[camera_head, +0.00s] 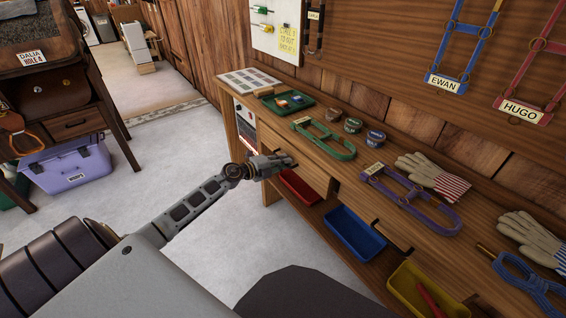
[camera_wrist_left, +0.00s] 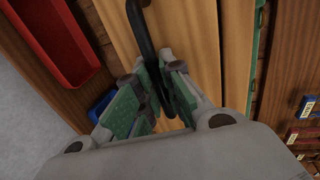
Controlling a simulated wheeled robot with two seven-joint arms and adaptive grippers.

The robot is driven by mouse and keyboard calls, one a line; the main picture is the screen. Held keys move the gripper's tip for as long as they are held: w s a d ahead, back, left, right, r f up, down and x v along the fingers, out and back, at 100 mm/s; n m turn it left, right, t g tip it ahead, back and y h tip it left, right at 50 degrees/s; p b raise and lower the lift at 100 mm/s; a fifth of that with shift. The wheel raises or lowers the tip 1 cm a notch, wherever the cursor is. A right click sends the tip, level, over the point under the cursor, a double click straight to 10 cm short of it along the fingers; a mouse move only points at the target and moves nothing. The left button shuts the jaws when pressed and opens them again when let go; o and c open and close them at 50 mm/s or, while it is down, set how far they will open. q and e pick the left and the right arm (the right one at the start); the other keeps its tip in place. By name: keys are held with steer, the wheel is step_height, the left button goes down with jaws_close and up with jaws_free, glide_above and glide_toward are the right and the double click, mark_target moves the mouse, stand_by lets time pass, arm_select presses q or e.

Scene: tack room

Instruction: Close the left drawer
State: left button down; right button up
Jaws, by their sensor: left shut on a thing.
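The left drawer (camera_head: 318,174) is in the wooden workbench and stands out from its front edge. Its end shows as a pale wooden corner in the head view. My left gripper (camera_head: 279,162) is at the drawer's front. In the left wrist view, the gripper's green-padded fingers (camera_wrist_left: 158,100) are closed around the drawer's black bar handle (camera_wrist_left: 143,38), with pale wood panels behind it. How far out the drawer stands is partly hidden by my gripper. My right gripper is not in view.
The workbench top holds a green tray (camera_head: 288,102), a green halter (camera_head: 323,138), several tins, a purple halter (camera_head: 412,197) and gloves (camera_head: 434,175). Red (camera_head: 299,187), blue (camera_head: 354,233) and yellow (camera_head: 425,290) bins sit below. Grey floor (camera_head: 180,150) at left is open.

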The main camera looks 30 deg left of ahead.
mark_target(293, 157)
arm_select(q)
steer(key=shift+w, duration=0.1)
steer(key=x, duration=0.2)
steer(key=p+x, duration=0.1)
steer(key=shift+w+d+r, duration=0.2)
steer(key=shift+w+r, duration=0.1)
steer(key=shift+w, duration=0.25)
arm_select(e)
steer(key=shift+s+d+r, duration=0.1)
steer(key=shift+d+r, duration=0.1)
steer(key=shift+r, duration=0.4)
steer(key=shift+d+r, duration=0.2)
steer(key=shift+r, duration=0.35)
arm_select(q)
steer(key=shift+r, duration=0.1)
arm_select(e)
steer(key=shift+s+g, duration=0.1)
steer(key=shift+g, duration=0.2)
arm_select(q)
steer(key=c, duration=1.5)
jaws_free()
steer(key=shift+w+d, duration=0.15)
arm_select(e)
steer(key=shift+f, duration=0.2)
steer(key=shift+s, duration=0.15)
